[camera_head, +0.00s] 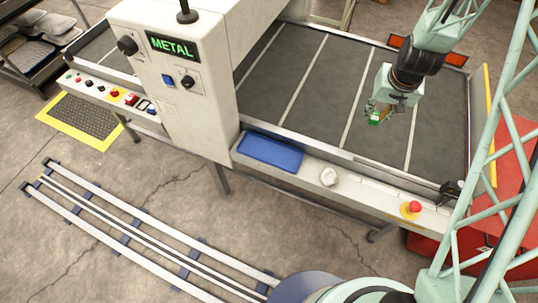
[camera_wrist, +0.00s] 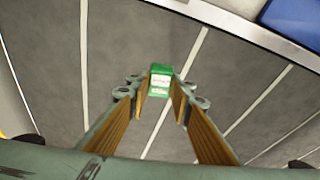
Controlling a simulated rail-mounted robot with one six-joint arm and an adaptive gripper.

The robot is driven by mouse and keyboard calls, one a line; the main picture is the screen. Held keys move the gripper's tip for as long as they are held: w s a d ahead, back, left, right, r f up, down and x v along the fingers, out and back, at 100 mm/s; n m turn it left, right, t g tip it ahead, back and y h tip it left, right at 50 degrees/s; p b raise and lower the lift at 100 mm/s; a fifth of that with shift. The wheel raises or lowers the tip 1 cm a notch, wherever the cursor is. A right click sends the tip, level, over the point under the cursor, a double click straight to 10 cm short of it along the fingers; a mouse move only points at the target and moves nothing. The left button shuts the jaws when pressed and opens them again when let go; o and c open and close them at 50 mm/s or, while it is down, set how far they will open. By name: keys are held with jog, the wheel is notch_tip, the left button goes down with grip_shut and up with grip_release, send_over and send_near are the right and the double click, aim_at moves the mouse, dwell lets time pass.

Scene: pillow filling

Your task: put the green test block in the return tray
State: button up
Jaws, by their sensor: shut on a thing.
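The green test block (camera_wrist: 160,80) has a white label and sits between the fingertips of my gripper (camera_wrist: 160,92) in the wrist view. My gripper is shut on it. In the head view the small green block (camera_head: 375,118) shows at the tip of my gripper (camera_head: 374,112), over the dark conveyor belt (camera_head: 300,85). I cannot tell its exact height above the belt. The blue return tray (camera_head: 270,151) lies on the front ledge, left of my gripper and nearer the camera. Part of the blue tray (camera_wrist: 291,20) also shows at the upper right of the wrist view. It looks empty.
A tall cabinet (camera_head: 185,80) with a METAL display stands left of the tray. A red cabinet (camera_head: 515,190) is at right. The belt around my gripper is clear.

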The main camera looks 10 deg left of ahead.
jog(key=shift+a, duration=0.15)
dwell(0.3)
jog(key=s+a+f+b, duration=0.1)
jog(key=s+a+f, duration=0.25)
jog(key=a, duration=0.85)
jog(key=s+a+f+b, duration=0.2)
jog(key=s+a, duration=0.3)
jog(key=a, duration=0.6)
jog(key=s+a+f+m+b, duration=0.1)
jog(key=s+a+f, duration=0.1)
jog(key=s+a, duration=0.6)
jog(key=s+a+f+m+b, duration=0.1)
jog(key=s+a+f+b, duration=0.1)
jog(key=s+a, duration=0.6)
jog(key=shift+s+f+h, duration=0.3)
jog(key=shift+s+f, duration=0.2)
jog(key=shift+s, duration=1.5)
jog(key=shift+w+d+f, duration=0.25)
jog(key=shift+w+d, duration=0.35)
jog(key=shift+w, duration=1.8)
jog(key=shift+w+d+f, duration=0.2)
jog(key=shift+w+d, duration=0.4)
jog(key=shift+w, duration=1.75)
jog(key=shift+w+d+f, duration=0.25)
jog(key=shift+w+d, duration=0.35)
jog(key=shift+w, duration=1.8)
